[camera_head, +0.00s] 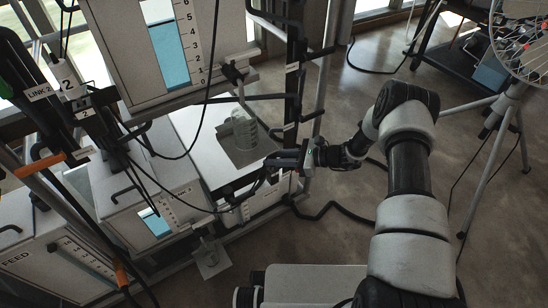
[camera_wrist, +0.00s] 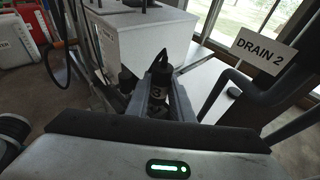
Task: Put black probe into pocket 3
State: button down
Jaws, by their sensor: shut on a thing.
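My gripper (camera_head: 282,161) reaches left from the arm toward the bench with the white boxes. The probe is too small and dark to make out in the head view. No pocket shows clearly, and the probe's lower end is hidden by my gripper.
A white tank (camera_head: 140,45) with a level scale hangs above a pale bench with a clear coiled vessel (camera_head: 244,130). Dark cables and hoses run close around my gripper. A DRAIN 2 sign (camera_wrist: 264,54) and dark pipe stand at right in the wrist view. A tripod (camera_head: 505,110) stands right.

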jog(key=c, duration=1.5)
grip_release()
jog(key=d+r+p, duration=0.1)
jog(key=r, duration=0.1)
jog(key=d+r+p, duration=0.1)
jog(key=s+d+r+p, duration=0.1)
jog(key=d+r, duration=0.1)
jog(key=shift+r, duration=0.35)
jog(key=p+v, duration=0.2)
jog(key=v, duration=1.5)
jog(key=shift+w+d+f, duration=0.1)
jog(key=shift+d, duration=0.15)
